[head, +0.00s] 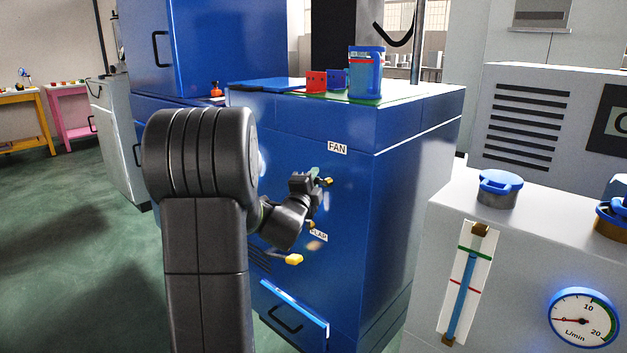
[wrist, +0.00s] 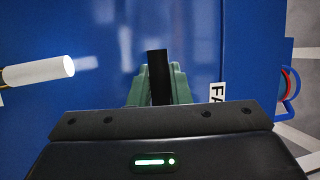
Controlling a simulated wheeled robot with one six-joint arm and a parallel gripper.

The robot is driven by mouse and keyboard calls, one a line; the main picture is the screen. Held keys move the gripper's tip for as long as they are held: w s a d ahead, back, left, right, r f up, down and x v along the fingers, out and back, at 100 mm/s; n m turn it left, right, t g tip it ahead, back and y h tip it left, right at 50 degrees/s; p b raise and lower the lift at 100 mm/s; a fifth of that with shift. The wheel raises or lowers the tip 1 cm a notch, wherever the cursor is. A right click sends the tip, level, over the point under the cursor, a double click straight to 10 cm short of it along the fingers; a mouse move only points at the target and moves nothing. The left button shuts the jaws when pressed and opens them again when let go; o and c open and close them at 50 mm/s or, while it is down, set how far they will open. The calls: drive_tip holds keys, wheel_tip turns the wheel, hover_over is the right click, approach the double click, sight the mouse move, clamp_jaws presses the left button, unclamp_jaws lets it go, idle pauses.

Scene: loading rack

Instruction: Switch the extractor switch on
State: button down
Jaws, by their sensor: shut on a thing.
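The blue cabinet (head: 290,160) has a white FAN label (head: 337,148) on its front, the only sign near my gripper that fits an extractor switch. My gripper (head: 318,181) is at the cabinet front just below this label. In the wrist view my gripper's greenish fingers (wrist: 158,84) are closed around a narrow black part (wrist: 158,65), which seems to be the switch lever. The FAN label (wrist: 215,93) shows sideways, just right of the fingers. My gripper hides most of the switch, so its position cannot be told.
A lever with a yellow end (head: 293,259) sticks out lower down, near a FLAP label (head: 319,235). A pale rod (wrist: 40,72) juts in at left in the wrist view. A grey console (head: 430,250) with a gauge (head: 583,319) stands at right. Green floor is open at left.

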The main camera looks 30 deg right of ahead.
drive_tip(key=shift+n, duration=0.3)
drive_tip(key=n+p, duration=0.1)
drive_tip(key=f+n+g+y+p, duration=0.1)
drive_tip(key=n, duration=0.1)
drive_tip(key=shift+s, duration=0.15)
drive_tip(key=n+p, duration=0.1)
drive_tip(key=n+y+p, duration=0.1)
drive_tip(key=p, duration=0.1)
drive_tip(key=f+n+g+p, duration=0.1)
drive_tip(key=p, duration=0.1)
drive_tip(key=shift+s+d+n, duration=0.2)
drive_tip(key=shift+s+n, duration=0.1)
drive_tip(key=n+g+p, duration=0.1)
drive_tip(key=p, duration=0.2)
drive_tip(key=s+n+p, duration=0.1)
drive_tip(key=p, duration=0.2)
drive_tip(key=f+n+g+y+p, duration=0.1)
drive_tip(key=n+p, duration=0.1)
drive_tip(key=p, duration=0.2)
drive_tip(key=shift+s+d+g, duration=0.3)
drive_tip(key=n+p, duration=0.1)
drive_tip(key=p, duration=0.1)
drive_tip(key=n+g+p, duration=0.1)
drive_tip(key=p, duration=0.2)
drive_tip(key=shift+s+d+f, duration=0.2)
drive_tip(key=shift+s+f, duration=0.2)
drive_tip(key=shift+s+f+n+g+p, duration=0.15)
drive_tip(key=shift+n+g+p, duration=0.15)
drive_tip(key=shift+p, duration=0.35)
